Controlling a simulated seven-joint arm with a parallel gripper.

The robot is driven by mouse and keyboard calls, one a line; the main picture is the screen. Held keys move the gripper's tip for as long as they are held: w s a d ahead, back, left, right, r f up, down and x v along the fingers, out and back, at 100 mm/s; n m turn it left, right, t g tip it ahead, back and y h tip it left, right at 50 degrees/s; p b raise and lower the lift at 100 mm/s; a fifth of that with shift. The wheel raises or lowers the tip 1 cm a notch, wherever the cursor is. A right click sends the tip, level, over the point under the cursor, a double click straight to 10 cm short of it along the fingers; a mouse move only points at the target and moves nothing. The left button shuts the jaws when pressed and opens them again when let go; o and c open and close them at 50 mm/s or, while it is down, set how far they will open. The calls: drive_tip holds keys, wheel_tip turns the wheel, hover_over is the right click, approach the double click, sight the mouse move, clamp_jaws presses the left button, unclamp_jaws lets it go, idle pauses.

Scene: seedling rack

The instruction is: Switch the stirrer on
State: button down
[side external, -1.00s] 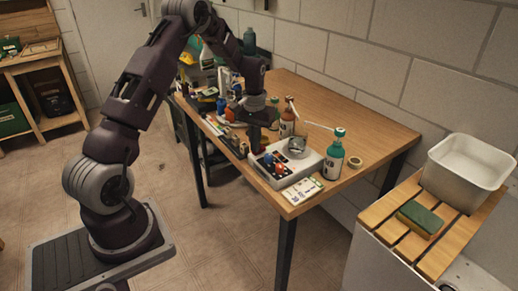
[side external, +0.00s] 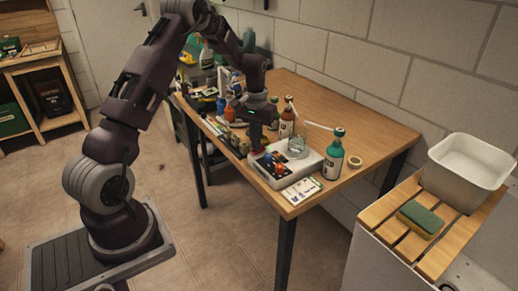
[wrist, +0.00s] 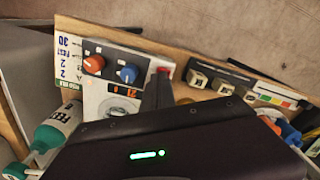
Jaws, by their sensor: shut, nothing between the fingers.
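The stirrer (side external: 309,166) is a pale box near the table's front corner, with a clear glass beaker (side external: 297,147) on its plate. In the wrist view its panel (wrist: 109,68) shows an orange knob (wrist: 93,64), a blue knob (wrist: 128,73) and a small red switch (wrist: 164,70) at the right end. Glowing orange-red digits (wrist: 131,91) show beside the knobs. My gripper (side external: 254,148) is shut and empty, pointing down at the stirrer's left end. Its dark fingers (wrist: 160,90) are right beside the red switch; I cannot tell whether they touch it.
A green-capped bottle (side external: 333,158) and a tape roll (side external: 355,162) stand right of the stirrer. A printed card (side external: 302,191) lies in front. Brown bottles (side external: 287,122) stand behind, and several small items crowd the table's left side. The table's back right is clear.

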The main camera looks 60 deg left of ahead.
drive_tip(key=shift+s+a+r, duration=0.1)
drive_tip(key=shift+r, duration=1.45)
drive_tip(key=shift+a+r, duration=0.1)
drive_tip(key=shift+r, duration=1.4)
